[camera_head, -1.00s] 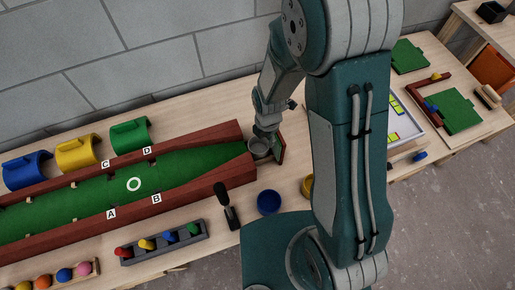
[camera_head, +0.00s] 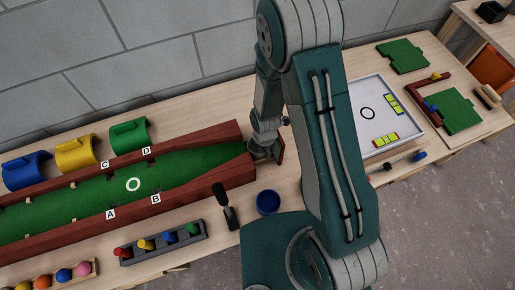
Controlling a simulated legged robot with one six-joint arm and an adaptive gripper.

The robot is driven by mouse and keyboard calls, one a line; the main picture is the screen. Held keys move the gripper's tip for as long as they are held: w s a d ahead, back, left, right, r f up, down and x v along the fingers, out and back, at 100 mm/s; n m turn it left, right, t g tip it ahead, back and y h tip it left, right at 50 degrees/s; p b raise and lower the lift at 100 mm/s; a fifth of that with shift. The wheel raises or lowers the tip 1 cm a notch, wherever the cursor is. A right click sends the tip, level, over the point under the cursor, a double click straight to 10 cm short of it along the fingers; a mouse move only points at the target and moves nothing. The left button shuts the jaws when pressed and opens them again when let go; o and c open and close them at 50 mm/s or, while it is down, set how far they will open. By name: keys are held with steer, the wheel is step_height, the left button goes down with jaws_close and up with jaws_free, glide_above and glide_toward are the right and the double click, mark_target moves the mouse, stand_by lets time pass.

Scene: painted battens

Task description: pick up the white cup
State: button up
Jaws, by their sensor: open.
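My gripper (camera_head: 264,147) is low at the right end of the green lane (camera_head: 190,178), between the red side rails. The white cup (camera_head: 255,153) is there too, mostly hidden by my gripper; only a small pale part shows beside and below the fingers. The fingers are small and dark here, and I cannot tell whether they touch the cup. My gripper is open.
A blue cup (camera_head: 268,202) stands in front of the lane end, near my arm. A black-handled tool (camera_head: 225,207) and a grey peg rack (camera_head: 165,243) are left of it. Blue, yellow and green arches stand behind the lane. A white tray (camera_head: 358,96) lies right.

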jaws_close()
steer(key=shift+r, duration=0.1)
